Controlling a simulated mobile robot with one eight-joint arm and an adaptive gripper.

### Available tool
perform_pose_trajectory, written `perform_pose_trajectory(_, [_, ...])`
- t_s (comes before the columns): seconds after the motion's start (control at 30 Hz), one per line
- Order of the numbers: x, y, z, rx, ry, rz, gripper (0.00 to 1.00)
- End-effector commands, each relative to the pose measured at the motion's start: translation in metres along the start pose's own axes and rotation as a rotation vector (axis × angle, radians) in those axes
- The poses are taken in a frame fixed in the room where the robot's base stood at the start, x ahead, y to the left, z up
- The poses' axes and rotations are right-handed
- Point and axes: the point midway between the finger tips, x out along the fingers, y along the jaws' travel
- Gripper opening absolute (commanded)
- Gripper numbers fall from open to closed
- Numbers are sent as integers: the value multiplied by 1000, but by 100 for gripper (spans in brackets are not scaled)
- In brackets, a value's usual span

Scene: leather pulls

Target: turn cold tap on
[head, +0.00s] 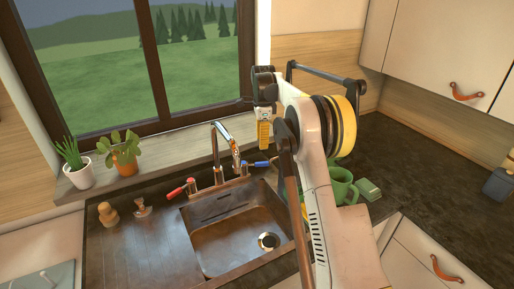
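The metal tap (216,150) stands behind the sink, its spout curving over the basin. Its blue-marked lever (261,164), the cold side, points out to the right. Its red-marked lever (175,193) points to the left. No water stream shows under the spout. My arm rises from the bottom and bends over toward the tap. My gripper (264,146) hangs just above the blue lever's end, close to it; whether they touch I cannot tell. The fingers are small and partly hidden by my arm, so I cannot see whether they are open or shut.
The sink basin (215,246) is empty. A green mug (342,184) and a green box (367,189) are behind my arm on the right counter. Two potted plants (125,155) (78,165) stand on the sill at left. Wall cabinets (440,45) hang at upper right.

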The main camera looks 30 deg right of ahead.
Motion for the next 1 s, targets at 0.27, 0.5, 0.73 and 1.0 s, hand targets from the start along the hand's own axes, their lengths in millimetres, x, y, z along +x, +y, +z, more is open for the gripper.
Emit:
perform_pose_trajectory(0.27, [27, -6, -6, 57, 1, 18, 37])
perform_pose_trajectory(0.5, [76, -5, -6, 55, 1, 17, 37])
perform_pose_trajectory(0.73, [109, -5, -6, 54, 1, 16, 37])
perform_pose_trajectory(1.0, [118, -5, -6, 54, 1, 16, 37])
